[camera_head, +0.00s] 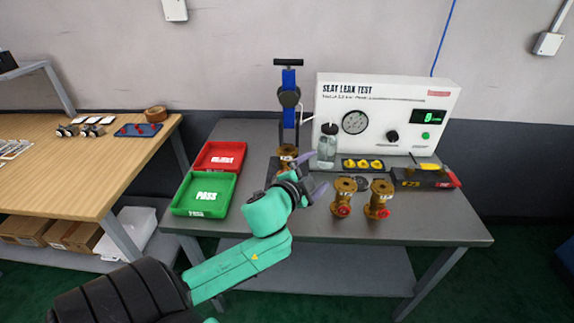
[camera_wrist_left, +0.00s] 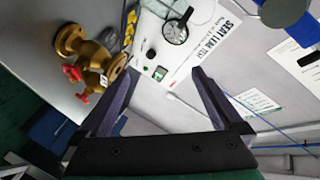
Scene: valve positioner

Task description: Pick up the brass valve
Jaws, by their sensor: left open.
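Two brass valves with red handwheels stand on the grey bench: one brass valve (camera_head: 343,196) and, to its right, another brass valve (camera_head: 379,199). A third brass valve (camera_head: 287,154) sits in the clamp stand, partly hidden behind my arm. My left gripper (camera_head: 315,176) is open and empty, left of the two standing valves and above the bench. In the left wrist view its fingers (camera_wrist_left: 163,82) are spread with nothing between them. Brass valves (camera_wrist_left: 88,52) show there at upper left, outside the fingers and overlapping each other. My right gripper is not in view.
The blue clamp stand (camera_head: 289,95) rises behind my gripper, near a clear bottle (camera_head: 327,148) and the white test panel (camera_head: 385,110). Red (camera_head: 220,155) and green (camera_head: 204,194) trays lie to the left. The bench front right (camera_head: 430,230) is clear.

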